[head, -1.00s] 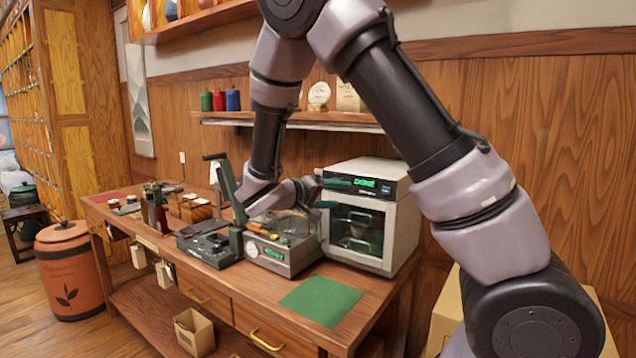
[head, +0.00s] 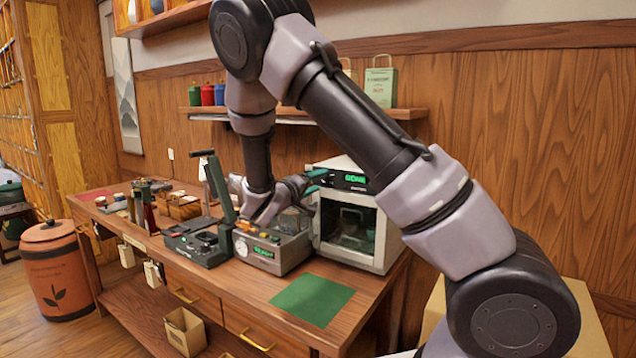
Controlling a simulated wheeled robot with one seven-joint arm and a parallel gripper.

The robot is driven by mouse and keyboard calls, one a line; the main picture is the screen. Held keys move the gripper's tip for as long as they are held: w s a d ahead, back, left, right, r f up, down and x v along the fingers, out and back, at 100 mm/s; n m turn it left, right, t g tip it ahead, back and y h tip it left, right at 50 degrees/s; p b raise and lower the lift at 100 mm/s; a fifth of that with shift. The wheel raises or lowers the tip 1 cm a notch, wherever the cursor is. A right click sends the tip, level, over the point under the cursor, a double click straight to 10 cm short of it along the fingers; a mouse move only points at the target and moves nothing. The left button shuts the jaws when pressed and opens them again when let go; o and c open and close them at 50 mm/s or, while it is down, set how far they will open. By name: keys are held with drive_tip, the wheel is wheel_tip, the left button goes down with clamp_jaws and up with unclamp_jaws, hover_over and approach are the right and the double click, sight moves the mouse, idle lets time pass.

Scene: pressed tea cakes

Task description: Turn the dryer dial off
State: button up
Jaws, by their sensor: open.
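The dryer, as I take it, is the white cabinet (head: 384,228) with a glass door at the right end of the bench. Its dark top panel (head: 347,181) has a lit green display; the lettering is too small to read surely. I cannot make out the dial; my arm and gripper may hide it. My gripper (head: 317,182) is open, with dark green fingertips pointing right at the dryer's upper left front, by the left end of the panel. Whether a finger touches the dryer, I cannot tell. Nothing shows between the fingers.
Left of the dryer stands a grey metal box (head: 265,257) with a gauge and green display, then a dark press (head: 196,246) with a raised lever. A green mat (head: 312,299) lies clear in front. A shelf (head: 402,112) with canisters and a paper bag hangs above.

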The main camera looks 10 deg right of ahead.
drive_tip(key=shift+w+d, duration=0.25)
drive_tip(key=shift+d, duration=0.05)
clamp_jaws()
